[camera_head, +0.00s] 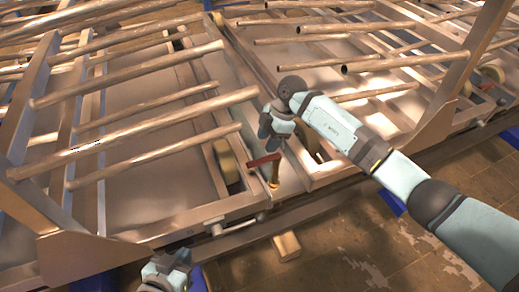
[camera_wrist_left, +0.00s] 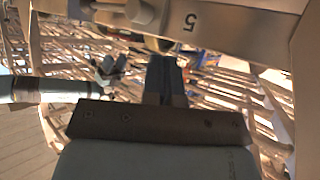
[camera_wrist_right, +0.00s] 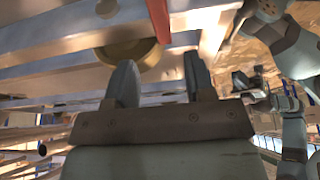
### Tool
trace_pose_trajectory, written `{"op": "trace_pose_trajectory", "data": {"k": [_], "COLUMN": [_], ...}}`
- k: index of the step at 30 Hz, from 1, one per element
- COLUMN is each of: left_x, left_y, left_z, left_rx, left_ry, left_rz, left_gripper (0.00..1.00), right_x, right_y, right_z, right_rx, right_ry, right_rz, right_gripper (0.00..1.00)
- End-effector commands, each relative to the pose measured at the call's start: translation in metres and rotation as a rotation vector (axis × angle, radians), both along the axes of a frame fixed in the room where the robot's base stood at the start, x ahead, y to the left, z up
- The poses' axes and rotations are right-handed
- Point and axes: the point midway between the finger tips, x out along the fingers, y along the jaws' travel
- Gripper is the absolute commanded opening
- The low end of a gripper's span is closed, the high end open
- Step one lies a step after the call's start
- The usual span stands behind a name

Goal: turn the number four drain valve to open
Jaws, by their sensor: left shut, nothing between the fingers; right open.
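A valve with a red lever (camera_head: 263,160) on a brass body (camera_head: 273,182) stands by the near end of the middle frame beam. No number is readable beside it. My right gripper (camera_head: 268,134) is just above the red lever, its fingers partly hidden in the head view. In the right wrist view, my right gripper (camera_wrist_right: 161,82) is open and empty, with the red lever (camera_wrist_right: 159,20) beyond the fingertips at the top. My left gripper (camera_head: 168,268) is low at the bottom edge of the head view. In the left wrist view, my left gripper (camera_wrist_left: 163,75) is shut and empty.
A brass roller (camera_head: 226,162) sits left of the valve; a brass disc (camera_wrist_right: 130,52) shows in the right wrist view. Metal pipes (camera_head: 160,122) cross the frames on both sides. A beam (camera_wrist_left: 230,30) carries an upside-down 5. A wooden block (camera_head: 286,246) lies on the floor.

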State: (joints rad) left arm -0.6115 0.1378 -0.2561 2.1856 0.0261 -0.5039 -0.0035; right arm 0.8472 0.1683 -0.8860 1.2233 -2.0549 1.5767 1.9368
Motion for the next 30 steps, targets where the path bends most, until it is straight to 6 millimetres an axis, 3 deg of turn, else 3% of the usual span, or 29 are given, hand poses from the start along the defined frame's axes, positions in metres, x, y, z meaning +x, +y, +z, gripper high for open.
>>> {"op": "trace_pose_trajectory", "data": {"k": [13, 23, 24, 30], "left_x": [-0.002, 0.000, 0.000, 0.000], "left_y": [-0.005, -0.005, -0.005, -0.004], "left_z": [-0.005, 0.001, 0.001, 0.001], "left_rx": [-0.018, -0.023, -0.023, -0.021], "left_ry": [-0.008, -0.019, -0.019, -0.019], "left_rz": [-0.006, -0.005, -0.005, -0.005], "left_gripper": [0.00, 0.00, 0.00, 0.00], "right_x": [-0.009, -0.010, -0.010, -0.010], "right_y": [0.021, 0.024, 0.024, 0.024], "right_z": [-0.058, -0.066, -0.066, -0.066], "right_rx": [0.000, 0.000, 0.000, 0.000], "right_ry": [0.003, 0.000, 0.000, 0.000], "right_rz": [-0.001, -0.001, -0.001, -0.001], "right_gripper": [0.49, 0.49, 0.47, 0.01]}}
